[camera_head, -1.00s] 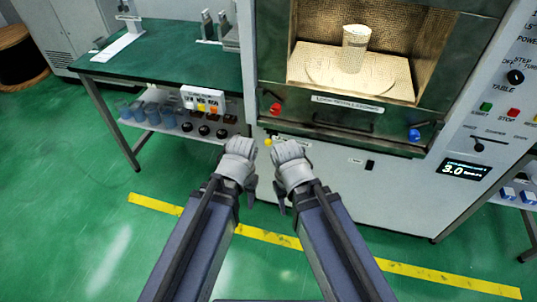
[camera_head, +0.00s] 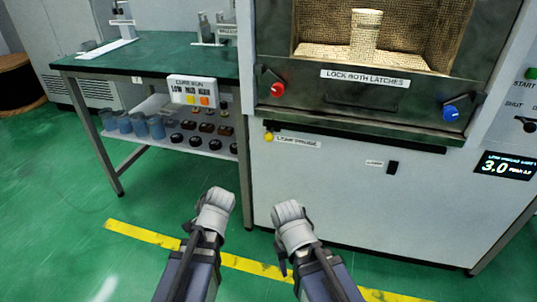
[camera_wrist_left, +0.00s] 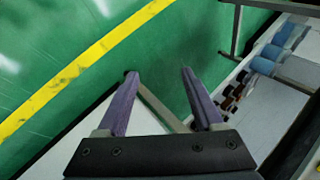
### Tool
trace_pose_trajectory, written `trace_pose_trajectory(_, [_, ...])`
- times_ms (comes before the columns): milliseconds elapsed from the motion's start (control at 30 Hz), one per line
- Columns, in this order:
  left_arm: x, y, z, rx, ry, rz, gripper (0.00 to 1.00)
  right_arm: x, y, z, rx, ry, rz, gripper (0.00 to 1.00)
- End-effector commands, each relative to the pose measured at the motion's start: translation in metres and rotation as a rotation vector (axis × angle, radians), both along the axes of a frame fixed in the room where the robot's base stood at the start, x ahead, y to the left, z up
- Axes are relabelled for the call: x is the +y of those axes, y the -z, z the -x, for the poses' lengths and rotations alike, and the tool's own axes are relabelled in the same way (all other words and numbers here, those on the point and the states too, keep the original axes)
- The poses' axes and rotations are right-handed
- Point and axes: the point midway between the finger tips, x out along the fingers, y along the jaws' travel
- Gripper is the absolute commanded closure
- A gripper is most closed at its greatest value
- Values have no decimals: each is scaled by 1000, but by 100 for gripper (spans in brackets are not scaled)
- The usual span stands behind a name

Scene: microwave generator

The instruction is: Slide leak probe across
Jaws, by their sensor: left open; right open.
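The leak probe, a small yellow knob (camera_head: 268,137), sits at the left end of a dark horizontal slot (camera_head: 360,139) under the microwave's front. A label (camera_head: 298,142) beside it appears to read "LEAK PROBE". My left gripper (camera_head: 213,208) is below and left of the knob, apart from it. In the left wrist view its two purple fingers (camera_wrist_left: 157,72) are spread with nothing between them. My right gripper (camera_head: 290,220) is below and slightly right of the knob, open; its fingertips are hard to make out.
A green-topped bench (camera_head: 150,55) with shelved jars stands left. A yellow line (camera_head: 145,234) crosses the floor.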

Motion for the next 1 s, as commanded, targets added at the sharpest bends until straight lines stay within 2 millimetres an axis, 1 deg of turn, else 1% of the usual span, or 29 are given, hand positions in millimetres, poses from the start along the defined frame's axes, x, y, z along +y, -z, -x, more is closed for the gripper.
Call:
trace_pose_trajectory(33, [-1, -8, -15, -39, 103, -108, 31, 0, 5, 0, 0, 0, 0, 50])
trace_pose_trajectory(67, [-2, -17, -25, -61, 171, -182, 31, 0, 6, 0, 0, 0, 0, 50])
trace_pose_trajectory(100, [-5, -30, -37, -90, 263, -286, 31, 0, 6, 0, 0, 0, 0, 50])
trace_pose_trajectory(167, [-16, -53, -55, -129, 409, -455, 31, 0, 6, 0, 0, -1, 0, 50])
trace_pose_trajectory(200, [-25, -69, -66, -153, 509, -579, 31, 0, 6, 0, 0, -1, 0, 50])
trace_pose_trajectory(267, [-46, -94, -81, -183, 663, -776, 31, 0, 6, 0, 0, -1, 0, 50])
trace_pose_trajectory(300, [-62, -109, -89, -200, 761, -909, 31, 0, 5, 0, 0, -1, 0, 50])
trace_pose_trajectory(367, [-89, -129, -97, -218, 898, -1105, 31, 0, 5, 0, 0, -1, 0, 50])
trace_pose_trajectory(400, [-107, -140, -101, -228, 978, -1225, 31, 0, 5, 0, 0, 0, 0, 50])
trace_pose_trajectory(433, [-119, -146, -102, -231, 1031, -1310, 31, 0, 5, 0, 0, -1, 0, 50])
trace_pose_trajectory(500, [-146, -157, -104, -239, 1134, -1480, 31, 0, 5, 0, 0, -1, 0, 50])
trace_pose_trajectory(533, [-155, -161, -104, -240, 1169, -1541, 31, 0, 5, 0, 0, -1, 0, 50])
trace_pose_trajectory(600, [-173, -166, -103, -242, 1230, -1653, 31, 0, 5, 0, 0, -1, 0, 50])
trace_pose_trajectory(667, [-183, -168, -102, -242, 1265, -1719, 31, 0, 5, 0, 0, -1, 0, 50])
trace_pose_trajectory(767, [-190, -170, -101, -241, 1291, -1769, 31, 0, 6, 0, 0, -1, 0, 50])
trace_pose_trajectory(867, [-191, -170, -101, -240, 1295, -1777, 31, 0, 6, 0, 0, -1, 0, 50])
trace_pose_trajectory(1000, [-191, -170, -107, -240, 1293, -1774, 31, 0, 6, 0, 0, -1, 0, 50])
